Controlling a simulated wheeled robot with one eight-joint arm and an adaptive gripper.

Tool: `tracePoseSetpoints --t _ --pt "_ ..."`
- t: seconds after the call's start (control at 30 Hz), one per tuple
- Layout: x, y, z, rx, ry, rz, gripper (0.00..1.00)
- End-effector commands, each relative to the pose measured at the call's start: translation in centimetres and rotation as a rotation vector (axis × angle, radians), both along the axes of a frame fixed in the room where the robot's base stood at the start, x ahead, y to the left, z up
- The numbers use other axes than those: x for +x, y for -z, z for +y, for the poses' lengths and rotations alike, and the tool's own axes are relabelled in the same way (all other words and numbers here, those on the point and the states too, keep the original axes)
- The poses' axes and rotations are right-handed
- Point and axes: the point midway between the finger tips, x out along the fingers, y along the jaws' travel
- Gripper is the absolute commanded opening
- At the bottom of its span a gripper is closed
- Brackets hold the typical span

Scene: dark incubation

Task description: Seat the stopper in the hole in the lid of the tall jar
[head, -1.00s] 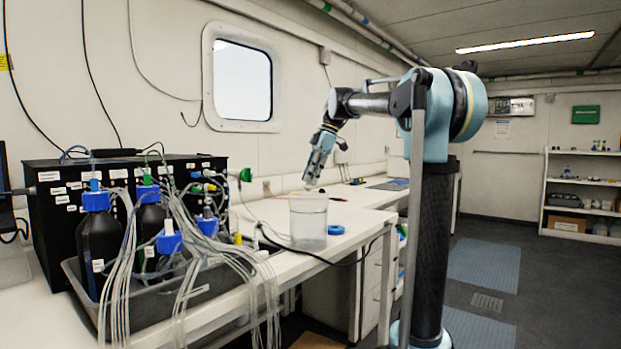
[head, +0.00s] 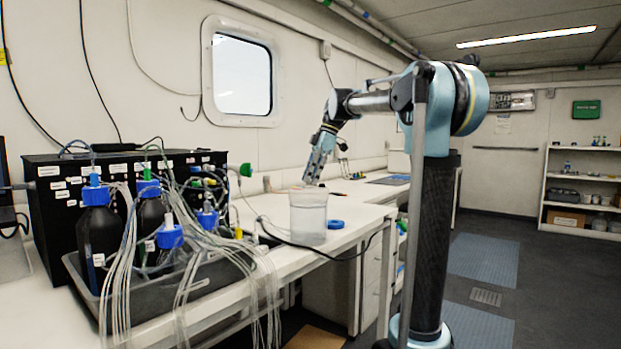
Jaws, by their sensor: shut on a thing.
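The tall jar (head: 308,222) stands on the white bench as a translucent, cylindrical vessel with a pale lid (head: 309,191) on top. My gripper (head: 308,182) points down just above the lid, near its middle. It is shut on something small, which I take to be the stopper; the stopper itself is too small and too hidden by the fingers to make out. The hole in the lid cannot be made out at this size. I cannot tell whether the held thing touches the lid.
A blue ring (head: 336,224) lies right of the jar. A black cable (head: 300,246) runs along the bench in front of it. Left are a black instrument box (head: 60,180) and a grey tray (head: 150,312) with dark, blue-capped bottles and many tubes.

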Motion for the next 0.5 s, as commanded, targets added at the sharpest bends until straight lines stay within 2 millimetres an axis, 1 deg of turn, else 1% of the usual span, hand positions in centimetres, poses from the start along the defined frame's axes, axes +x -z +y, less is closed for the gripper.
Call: tracePoseSetpoints --t 0.03,0.07,0.1,0.13,0.5 --pt "-0.01 0.06 0.00 0.000 0.000 0.000 0.15" --pt "-0.01 0.04 0.00 0.000 0.000 0.000 0.22" --pt "-0.01 0.04 0.00 0.000 0.000 0.000 0.31" --pt "-0.01 0.04 0.00 0.000 0.000 0.000 0.36" --pt "0.03 -0.12 -0.05 0.000 0.000 0.000 0.36"
